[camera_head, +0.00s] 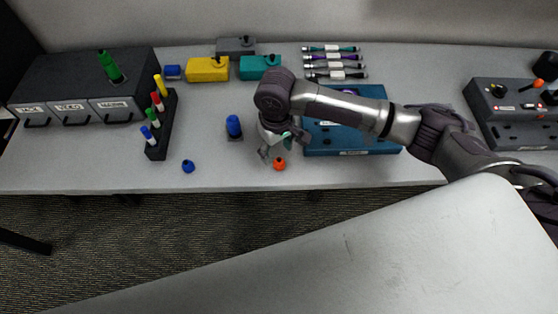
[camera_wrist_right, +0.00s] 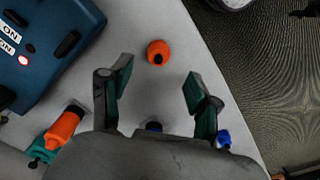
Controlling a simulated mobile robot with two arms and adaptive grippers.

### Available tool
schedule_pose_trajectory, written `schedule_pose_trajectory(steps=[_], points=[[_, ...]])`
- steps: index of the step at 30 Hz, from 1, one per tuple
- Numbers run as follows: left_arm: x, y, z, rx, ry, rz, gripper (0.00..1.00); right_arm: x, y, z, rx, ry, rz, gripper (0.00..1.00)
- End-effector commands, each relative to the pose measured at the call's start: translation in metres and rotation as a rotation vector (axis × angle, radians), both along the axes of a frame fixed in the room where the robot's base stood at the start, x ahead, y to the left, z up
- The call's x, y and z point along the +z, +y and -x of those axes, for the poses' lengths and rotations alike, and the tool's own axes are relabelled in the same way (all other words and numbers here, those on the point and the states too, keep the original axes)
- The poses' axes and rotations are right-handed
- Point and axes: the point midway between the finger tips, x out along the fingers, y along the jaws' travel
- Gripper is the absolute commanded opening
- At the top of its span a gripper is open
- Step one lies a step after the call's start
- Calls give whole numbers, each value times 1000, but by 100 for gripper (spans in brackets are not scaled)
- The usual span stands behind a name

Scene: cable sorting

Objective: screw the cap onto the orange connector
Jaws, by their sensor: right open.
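The small orange cap (camera_head: 280,164) lies on the table near its front edge. It also shows in the right wrist view (camera_wrist_right: 158,52), just beyond my fingertips. My right gripper (camera_head: 275,150) is open above the table, close to the cap, with nothing between its fingers; in the wrist view its fingers (camera_wrist_right: 160,83) stand wide apart. The orange connector (camera_wrist_right: 63,128) shows at the lower left of the wrist view, with a teal part beside its lower end. In the head view my right arm hides the connector. My left gripper is not in view.
A blue box (camera_head: 345,140) lies under my right arm. A blue connector (camera_head: 233,126) and a blue cap (camera_head: 188,166) are to the left. A black rack (camera_head: 160,140) holds several markers. The table's front edge is close to the orange cap.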

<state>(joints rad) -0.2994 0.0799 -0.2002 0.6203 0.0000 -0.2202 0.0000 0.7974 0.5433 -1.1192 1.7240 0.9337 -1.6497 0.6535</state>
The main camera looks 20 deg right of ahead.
Motion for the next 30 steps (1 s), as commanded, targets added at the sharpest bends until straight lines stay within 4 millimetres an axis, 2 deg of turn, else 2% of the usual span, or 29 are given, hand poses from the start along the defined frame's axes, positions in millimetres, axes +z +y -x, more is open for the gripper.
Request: schedule_pose_trajectory(steps=[5,10,15,27,30], points=[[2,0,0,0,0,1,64,-3,-1,0,-1,2,1,62],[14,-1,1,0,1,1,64,-26,-5,1,-3,3,2,62],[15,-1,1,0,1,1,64,-48,-5,1,-1,1,1,62],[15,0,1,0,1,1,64,-52,-4,1,0,0,0,62],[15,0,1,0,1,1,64,-51,-4,1,0,0,0,45]])
